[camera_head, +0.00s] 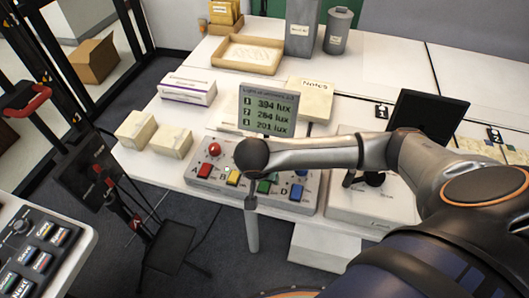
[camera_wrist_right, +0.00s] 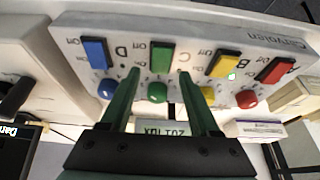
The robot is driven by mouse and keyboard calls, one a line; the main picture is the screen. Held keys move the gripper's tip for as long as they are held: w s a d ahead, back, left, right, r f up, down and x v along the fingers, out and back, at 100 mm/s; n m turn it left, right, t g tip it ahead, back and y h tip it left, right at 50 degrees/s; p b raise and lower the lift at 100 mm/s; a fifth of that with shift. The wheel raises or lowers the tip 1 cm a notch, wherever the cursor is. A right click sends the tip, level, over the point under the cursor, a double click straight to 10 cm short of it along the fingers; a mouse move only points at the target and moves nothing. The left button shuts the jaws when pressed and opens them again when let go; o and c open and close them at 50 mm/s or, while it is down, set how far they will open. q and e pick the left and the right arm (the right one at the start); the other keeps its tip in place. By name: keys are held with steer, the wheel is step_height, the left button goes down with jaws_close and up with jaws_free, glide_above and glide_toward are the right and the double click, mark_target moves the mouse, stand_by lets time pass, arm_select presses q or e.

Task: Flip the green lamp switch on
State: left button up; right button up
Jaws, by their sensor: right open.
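The switch box (camera_head: 318,206) stands at the table's front edge with red, yellow, green and blue switches in a row. The green switch (camera_head: 266,186) is the third from the left. In the right wrist view the box is upside down. The green switch (camera_wrist_right: 161,57) shows there between and just beyond the fingertips of my right gripper (camera_wrist_right: 160,75), which is open and empty. Touch cannot be told. A small green light glows by the yellow switch (camera_wrist_right: 223,64); none is seen lit by the green one. In the head view I cannot make out the gripper's fingers.
A display (camera_head: 268,110) with lux readings stands behind the box. The blue switch (camera_head: 296,192) and yellow switch sit close on either side. Round knobs line the box, including a green knob (camera_wrist_right: 158,92). A grey box with a black lever (camera_head: 372,179) stands to the right.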

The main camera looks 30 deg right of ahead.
mark_target(265, 184)
steer(key=shift+x, duration=1.15)
jaws_close()
